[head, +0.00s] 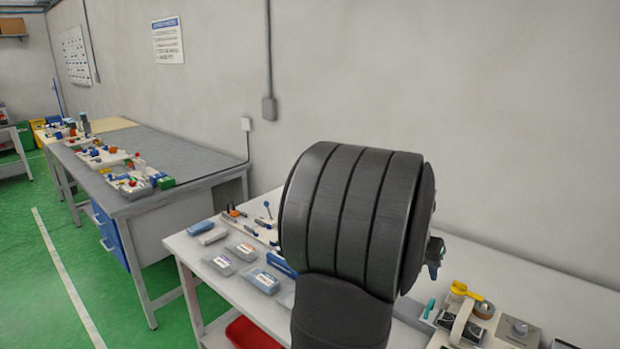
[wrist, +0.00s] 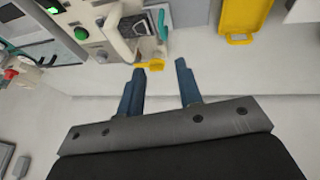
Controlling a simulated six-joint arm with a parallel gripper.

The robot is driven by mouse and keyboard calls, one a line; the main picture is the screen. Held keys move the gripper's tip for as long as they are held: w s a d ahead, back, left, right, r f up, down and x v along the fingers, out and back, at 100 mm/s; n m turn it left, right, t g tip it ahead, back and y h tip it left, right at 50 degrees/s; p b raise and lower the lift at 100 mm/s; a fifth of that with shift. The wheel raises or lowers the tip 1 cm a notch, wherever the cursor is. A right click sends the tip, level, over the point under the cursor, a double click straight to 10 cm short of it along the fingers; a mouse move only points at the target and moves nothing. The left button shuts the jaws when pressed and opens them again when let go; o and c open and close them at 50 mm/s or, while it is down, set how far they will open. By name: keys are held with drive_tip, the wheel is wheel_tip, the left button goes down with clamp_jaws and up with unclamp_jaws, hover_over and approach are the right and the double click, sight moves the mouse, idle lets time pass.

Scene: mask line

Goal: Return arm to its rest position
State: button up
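My gripper (wrist: 160,70) shows in the wrist view with its two blue-grey fingers apart and nothing between them. A light grey surface lies behind the fingers, and a small yellow piece shows just beyond the left fingertip. I cannot tell whether the finger touches it.
Packs (head: 243,250) and small tools lie on the table left of my arm. A fixture with a yellow-handled piece (head: 462,291) stands at right. A yellow tray (wrist: 240,18) shows in the wrist view. A red bin (head: 252,334) is below. A grey bench (head: 165,160) stands at left.

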drive_tip(key=x, duration=1.3)
drive_tip(key=shift+f, duration=0.2)
drive_tip(key=shift+w+a, duration=0.1)
drive_tip(key=shift+w, duration=0.05)
drive_tip(key=o, duration=1.4)
drive_tip(key=shift+w+r, duration=0.1)
drive_tip(key=shift+r, duration=0.05)
drive_tip(key=shift+o, duration=0.4)
drive_tip(key=shift+g, duration=0.5)
drive_tip(key=d+r, duration=0.1)
drive_tip(key=r, duration=0.1)
drive_tip(key=d+r, duration=0.1)
drive_tip(key=r, duration=0.1)
drive_tip(key=shift+d, duration=0.2)
drive_tip(key=s+d+r+y, duration=0.3)
drive_tip(key=s+r+y, duration=0.1)
drive_tip(key=r, duration=0.6)
approach(431, 301)
drive_tip(key=shift+m+y, duration=0.3)
drive_tip(key=s+d+f, duration=0.3)
drive_tip(key=d, duration=0.1)
drive_tip(key=shift+s+d+f, duration=0.3)
drive_tip(key=shift+s+f, duration=0.1)
